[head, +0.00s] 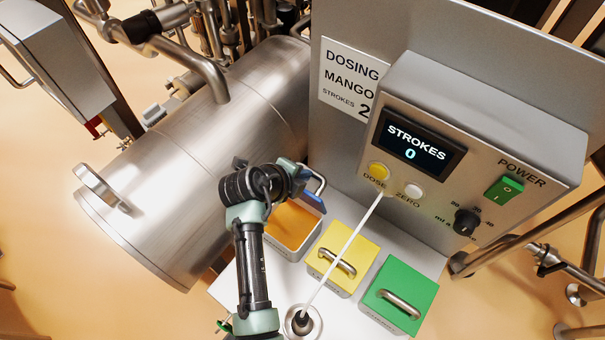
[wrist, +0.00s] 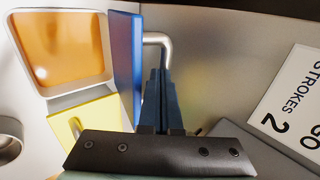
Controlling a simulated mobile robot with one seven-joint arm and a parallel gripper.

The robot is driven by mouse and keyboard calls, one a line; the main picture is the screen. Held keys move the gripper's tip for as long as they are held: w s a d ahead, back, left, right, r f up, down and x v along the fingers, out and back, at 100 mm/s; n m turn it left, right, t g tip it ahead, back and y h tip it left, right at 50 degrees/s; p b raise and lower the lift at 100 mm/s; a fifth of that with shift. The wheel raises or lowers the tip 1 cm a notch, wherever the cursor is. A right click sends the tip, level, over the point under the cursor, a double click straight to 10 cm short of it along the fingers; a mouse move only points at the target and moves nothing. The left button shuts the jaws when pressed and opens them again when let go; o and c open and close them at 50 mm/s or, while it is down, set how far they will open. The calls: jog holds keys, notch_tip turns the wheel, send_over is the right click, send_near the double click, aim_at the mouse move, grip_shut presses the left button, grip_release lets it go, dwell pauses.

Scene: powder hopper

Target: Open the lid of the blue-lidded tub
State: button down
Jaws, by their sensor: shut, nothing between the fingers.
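The blue lid (wrist: 125,65) stands up on edge, open, at the back side of its tub (head: 272,247). It also shows in the head view (head: 315,203), partly behind my arm. The tub is uncovered and orange powder (wrist: 62,45) shows inside it. The lid's bent metal handle (wrist: 161,42) sticks out on the side away from the tub. My gripper (wrist: 158,75) is shut and empty, beside the lid's handle side with its fingertips close to the handle. I cannot tell whether they touch. In the head view my arm hides the fingers.
A yellow-lidded tub (head: 350,245) and a green-lidded tub (head: 412,280) stand to the right, both closed. The dosing control box (head: 470,130) and its back panel rise behind. A large steel cylinder (head: 180,150) lies at left. A pale rod slants across the yellow tub.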

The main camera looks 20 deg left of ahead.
jog(key=shift+w+d+g+y+b, duration=0.15)
jog(key=shift+w+d+g+b, duration=0.2)
jog(key=shift+w, duration=0.3)
jog(key=shift+w+d+g+y+b, duration=0.1)
jog(key=shift+w+g+y, duration=0.05)
jog(key=shift+w+g, duration=0.4)
jog(key=shift+w+d+f+b, duration=0.2)
jog(key=shift+w+f+b, duration=0.1)
jog(key=shift+w+b, duration=0.4)
jog(key=shift+r, duration=0.2)
